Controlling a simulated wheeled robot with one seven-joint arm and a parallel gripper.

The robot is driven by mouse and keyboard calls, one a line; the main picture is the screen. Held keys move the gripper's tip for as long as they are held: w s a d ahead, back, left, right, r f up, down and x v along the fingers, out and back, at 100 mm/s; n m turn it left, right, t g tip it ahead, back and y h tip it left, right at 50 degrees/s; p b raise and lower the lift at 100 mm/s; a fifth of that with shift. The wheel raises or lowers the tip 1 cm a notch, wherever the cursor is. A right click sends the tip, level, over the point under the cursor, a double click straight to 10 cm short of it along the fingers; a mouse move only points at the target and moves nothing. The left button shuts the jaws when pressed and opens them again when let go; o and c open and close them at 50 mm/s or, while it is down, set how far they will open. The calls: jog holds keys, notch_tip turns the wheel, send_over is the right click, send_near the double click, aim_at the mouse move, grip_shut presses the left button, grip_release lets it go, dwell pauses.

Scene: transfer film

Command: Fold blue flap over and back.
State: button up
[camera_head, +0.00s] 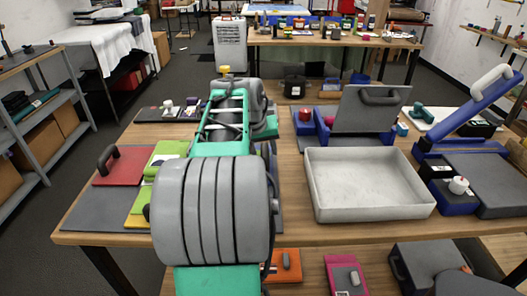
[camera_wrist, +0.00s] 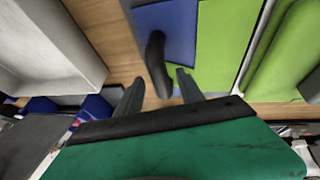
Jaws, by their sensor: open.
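The blue flap (camera_wrist: 172,32) shows in the wrist view as a flat blue panel beside a bright green sheet (camera_wrist: 218,45). A dark curved handle (camera_wrist: 156,60) stands on the flap near its left edge. My gripper (camera_wrist: 160,84) is open, its two dark fingers pointing toward the handle. The handle's near end appears in line with the gap between the fingertips; I cannot tell whether it touches them. In the head view my arm covers the blue flap and my gripper; part of the green sheet (camera_head: 144,197) shows left of the arm.
A white open tray (camera_head: 332,213) stands right of my arm and shows at the wrist view's upper left (camera_wrist: 52,38). A red panel with a handle (camera_head: 120,171) lies at the left. A grey raised panel (camera_head: 366,110) and a blue hinged stand (camera_head: 470,112) are further right.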

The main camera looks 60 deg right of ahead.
jog(key=shift+f, duration=0.1)
jog(key=shift+c, duration=0.2)
grip_shut()
dwell(1.2)
